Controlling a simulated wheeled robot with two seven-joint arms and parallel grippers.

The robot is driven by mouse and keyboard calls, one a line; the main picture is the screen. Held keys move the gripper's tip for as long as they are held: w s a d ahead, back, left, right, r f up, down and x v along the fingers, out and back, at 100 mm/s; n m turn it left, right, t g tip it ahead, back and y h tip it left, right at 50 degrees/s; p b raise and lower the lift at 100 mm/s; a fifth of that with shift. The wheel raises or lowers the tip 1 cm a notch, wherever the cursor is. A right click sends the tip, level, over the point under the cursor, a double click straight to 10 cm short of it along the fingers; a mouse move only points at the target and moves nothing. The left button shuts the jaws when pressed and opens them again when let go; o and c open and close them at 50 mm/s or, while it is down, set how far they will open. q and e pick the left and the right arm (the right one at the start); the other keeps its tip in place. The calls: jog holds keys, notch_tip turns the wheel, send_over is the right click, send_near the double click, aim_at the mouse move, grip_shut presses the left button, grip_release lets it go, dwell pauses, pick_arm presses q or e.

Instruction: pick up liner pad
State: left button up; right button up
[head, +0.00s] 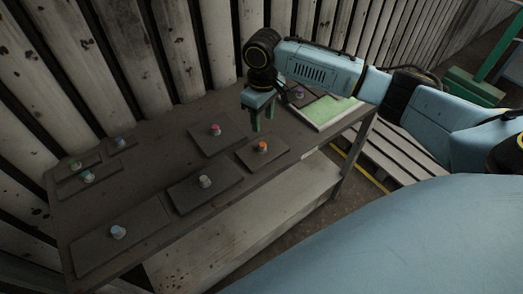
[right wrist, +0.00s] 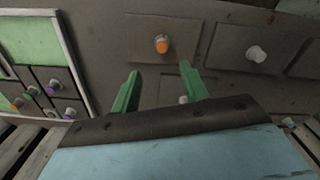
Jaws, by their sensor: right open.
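Several flat dark pads, each with a coloured knob, lie on the dark table; I cannot tell which one is the liner pad. The pink-knob pad (head: 203,141) lies left of my right gripper (head: 256,124) in the head view. The orange-knob pad (head: 274,152) lies just below the gripper in that view. My right gripper is open and empty, pointing down above the table. In the right wrist view its green fingers (right wrist: 159,91) are spread; the orange-knob pad (right wrist: 143,52) lies beyond them, and a pale knob (right wrist: 183,99) shows near the right finger. My left gripper is out of view.
A pale-rimmed tray with a green floor (head: 333,110) stands at the table's right end, partly filled with dark knobbed pieces. A grey-knob pad (head: 190,196) and a long blue-knob pad (head: 95,251) lie along the front. A plank wall backs the table.

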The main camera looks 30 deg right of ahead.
send_over(262, 144)
notch_tip(262, 144, down, 5)
jog(key=shift+w+d+r, duration=0.1)
jog(key=shift+w+d, duration=0.05)
jog(key=shift+f, duration=2.7)
grip_shut()
